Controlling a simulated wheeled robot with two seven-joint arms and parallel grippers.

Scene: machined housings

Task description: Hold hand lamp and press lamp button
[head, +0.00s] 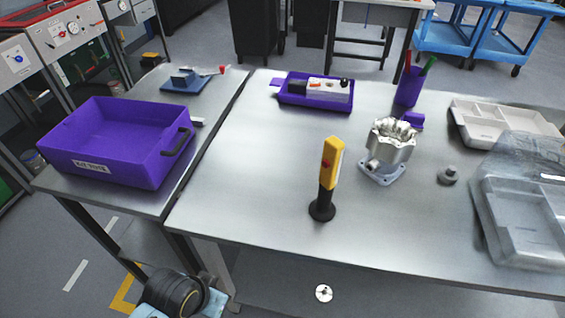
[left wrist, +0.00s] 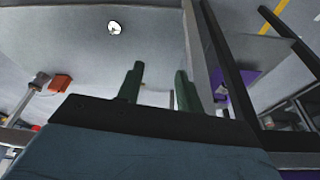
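The hand lamp (head: 329,182) stands upright near the front edge of the metal table in the head view. Its upper body is yellow, its lower part and round base are black. A small red spot, which looks like the button (head: 325,164), is on its side. My left gripper (left wrist: 160,84) shows in the left wrist view with two dark green fingers apart and nothing between them. In the head view only my left arm shows at the bottom left, below the table and away from the lamp. My right gripper is in no view.
A metal housing (head: 388,150) and a small grey part (head: 448,176) stand right of the lamp. Clear trays (head: 520,230) lie at the far right. A purple bin (head: 70,130) sits on the left table. Table left of the lamp is clear. The front edge (head: 260,246) lies close.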

